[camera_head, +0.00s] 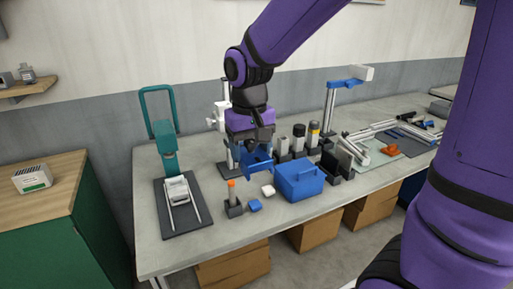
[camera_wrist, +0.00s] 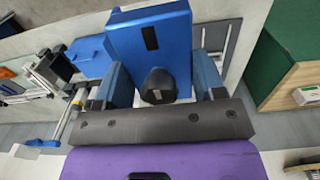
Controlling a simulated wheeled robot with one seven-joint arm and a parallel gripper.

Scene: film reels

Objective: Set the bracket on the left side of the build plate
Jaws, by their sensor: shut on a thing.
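My gripper (camera_head: 250,140) hangs above the back middle of the workbench. It is shut on a blue part, which I take to be the bracket (camera_head: 258,166), held clear of the bench top. In the wrist view the bracket (camera_wrist: 150,40) shows a broad blue face with a dark slot, and my gripper (camera_wrist: 160,85) has its blue fingers on either side of its near end. Which surface is the build plate is unclear; a dark plate with a pale bed and rails (camera_head: 172,222) lies at the left end, in front of a teal stand.
A small dark block with an orange top (camera_head: 232,200), a blue piece (camera_head: 255,205), a white piece (camera_head: 268,190) and a blue lidded box (camera_head: 299,181) stand near my gripper. Several dark and grey cylinders stand behind the box. Free bench shows between the dark plate and the orange-topped block.

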